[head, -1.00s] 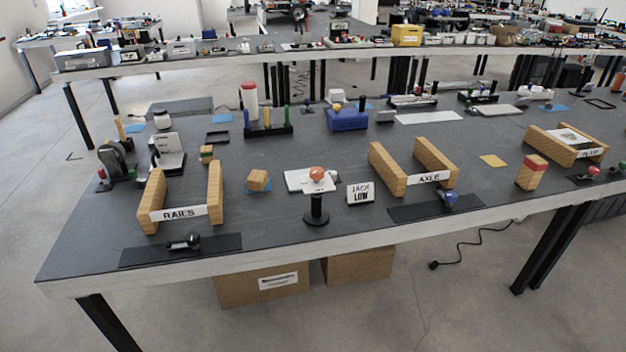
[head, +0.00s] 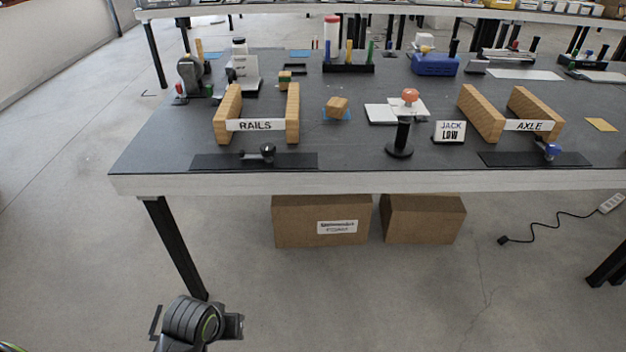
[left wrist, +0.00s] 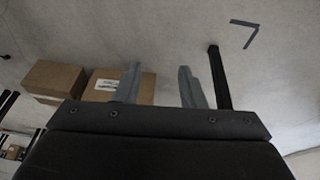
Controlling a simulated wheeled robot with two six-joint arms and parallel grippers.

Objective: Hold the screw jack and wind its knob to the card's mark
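The screw jack (head: 402,135) stands upright on the table near its front edge in the head view. It has a black round base and post, a white plate on top and an orange knob (head: 411,95). The card (head: 450,131), reading "JACK LOW", stands just right of it. My left arm shows at the bottom of the head view, low and well short of the table; its fingers are not clear there. In the left wrist view my left gripper (left wrist: 160,85) has its two fingers apart with nothing between them. My right gripper is in neither view.
The RAILS blocks (head: 228,113) stand left of the jack, the AXLE blocks (head: 482,113) right of it. A white pad (head: 380,114) lies behind the jack. Cardboard boxes (head: 322,220) sit under the table. A table leg (head: 177,245) stands at the left. Floor in front is free.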

